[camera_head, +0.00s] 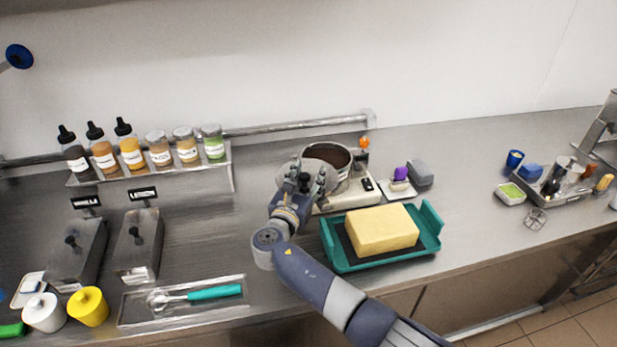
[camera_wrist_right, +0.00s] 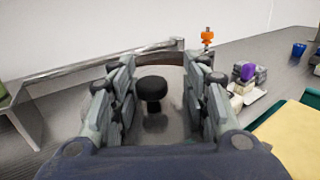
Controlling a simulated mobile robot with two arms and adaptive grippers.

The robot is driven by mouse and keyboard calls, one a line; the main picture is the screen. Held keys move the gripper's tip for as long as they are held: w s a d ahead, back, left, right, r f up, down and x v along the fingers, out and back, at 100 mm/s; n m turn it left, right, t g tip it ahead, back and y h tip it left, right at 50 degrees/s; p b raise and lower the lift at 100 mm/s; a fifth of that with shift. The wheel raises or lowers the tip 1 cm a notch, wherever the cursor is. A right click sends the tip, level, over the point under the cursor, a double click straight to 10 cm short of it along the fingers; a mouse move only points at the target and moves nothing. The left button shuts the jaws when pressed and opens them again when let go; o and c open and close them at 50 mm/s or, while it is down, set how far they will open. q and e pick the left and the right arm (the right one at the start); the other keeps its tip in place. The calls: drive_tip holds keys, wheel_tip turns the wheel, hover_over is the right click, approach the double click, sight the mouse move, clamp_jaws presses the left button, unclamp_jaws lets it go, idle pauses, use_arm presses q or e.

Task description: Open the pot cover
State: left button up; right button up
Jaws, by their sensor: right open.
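The pot (camera_head: 342,183) stands on a hot plate (camera_head: 366,189) at the centre of the counter in the head view. Its dark brown inside (camera_head: 328,149) shows at the back rim. A grey pot cover (camera_wrist_right: 173,118) with a round black knob (camera_wrist_right: 152,88) is in the right wrist view; how closely the cover sits on the rim is hard to tell. My right gripper (camera_head: 309,177) is open over the pot's near left side. In the wrist view its fingers (camera_wrist_right: 160,78) stand on both sides of the knob, with gaps visible. My left gripper is out of view.
A teal tray (camera_head: 432,223) with a yellow block (camera_head: 382,230) lies close to my right arm. A bottle shelf (camera_head: 150,175) and two lidded metal containers (camera_head: 138,243) are left. A whisk (camera_head: 535,218) lies at right. Counter between tray and whisk is mostly clear.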

sight(307, 181)
drive_tip(key=v, duration=0.7)
drive_tip(key=shift+s, duration=0.3)
